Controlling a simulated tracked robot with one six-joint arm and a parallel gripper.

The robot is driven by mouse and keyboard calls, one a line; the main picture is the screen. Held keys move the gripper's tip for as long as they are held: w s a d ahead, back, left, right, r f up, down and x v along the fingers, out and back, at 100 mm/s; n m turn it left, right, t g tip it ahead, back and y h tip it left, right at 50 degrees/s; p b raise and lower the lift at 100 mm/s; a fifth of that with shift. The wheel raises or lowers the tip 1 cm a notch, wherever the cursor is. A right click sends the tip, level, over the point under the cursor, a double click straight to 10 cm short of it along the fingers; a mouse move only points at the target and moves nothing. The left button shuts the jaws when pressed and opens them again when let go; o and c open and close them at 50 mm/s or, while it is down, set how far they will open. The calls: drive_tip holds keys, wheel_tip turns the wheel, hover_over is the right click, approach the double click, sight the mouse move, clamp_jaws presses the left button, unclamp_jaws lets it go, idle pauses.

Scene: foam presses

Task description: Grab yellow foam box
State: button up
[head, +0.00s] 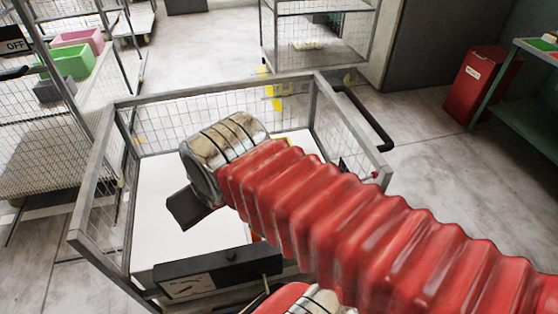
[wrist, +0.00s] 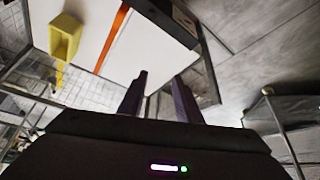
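The yellow foam box (wrist: 65,37) shows in the upper left of the wrist view, at the edge of a white surface (wrist: 143,50) with an orange strip. In the head view a dark part of my gripper hangs over the white surface inside the cart.
A wire-mesh cart (head: 92,195) with a grey frame surrounds the white surface, its walls close to my arm. A shelf with pink and green bins (head: 72,62) stands at left. A red bin (head: 475,85) and green table are at right.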

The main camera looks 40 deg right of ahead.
drive_tip(key=shift+o, duration=0.4)
drive_tip(key=shift+w, duration=0.1)
